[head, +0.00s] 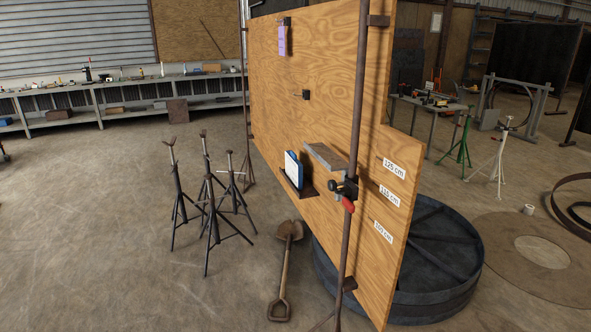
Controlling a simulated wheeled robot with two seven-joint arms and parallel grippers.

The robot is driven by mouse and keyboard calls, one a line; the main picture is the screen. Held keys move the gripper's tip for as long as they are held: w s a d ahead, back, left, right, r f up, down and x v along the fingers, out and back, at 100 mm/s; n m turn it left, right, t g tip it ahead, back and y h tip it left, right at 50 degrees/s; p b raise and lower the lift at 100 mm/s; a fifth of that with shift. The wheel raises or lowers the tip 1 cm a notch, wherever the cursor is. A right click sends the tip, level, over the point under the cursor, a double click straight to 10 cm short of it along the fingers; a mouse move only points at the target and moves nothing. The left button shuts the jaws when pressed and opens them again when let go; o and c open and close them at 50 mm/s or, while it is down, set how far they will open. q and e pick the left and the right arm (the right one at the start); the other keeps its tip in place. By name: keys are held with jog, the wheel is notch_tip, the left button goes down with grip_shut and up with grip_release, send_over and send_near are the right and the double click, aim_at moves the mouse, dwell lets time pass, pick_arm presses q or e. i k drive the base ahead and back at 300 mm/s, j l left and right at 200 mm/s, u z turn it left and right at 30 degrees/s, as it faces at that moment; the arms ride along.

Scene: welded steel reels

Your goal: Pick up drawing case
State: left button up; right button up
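A flat, upright blue and white item (294,171) stands on a small dark shelf (306,191) on the plywood board; it may be the drawing case, but I cannot read any marking on it. A flat purple item (282,40) hangs from a dark bracket high on the same board; I cannot tell what it is. Neither of my grippers shows in the head view.
The plywood board (330,110) stands on steel posts, with a grey ledge (325,157) and a red-handled clamp (347,203). Black tripod stands (212,210) and a shovel (283,262) are before it. A steel reel (440,265) lies behind.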

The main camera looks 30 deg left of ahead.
aim_at(294, 169)
jog(key=i+j, duration=0.15)
jog(key=j, duration=0.2)
jog(key=i+j+z, duration=0.1)
jog(key=i+j, duration=0.25)
jog(key=j, duration=0.3)
jog(key=i+j+z, duration=0.1)
jog(key=j, duration=0.25)
jog(key=i+j, duration=0.2)
jog(key=j, duration=0.15)
jog(key=i+j+z, duration=0.1)
jog(key=j, duration=0.25)
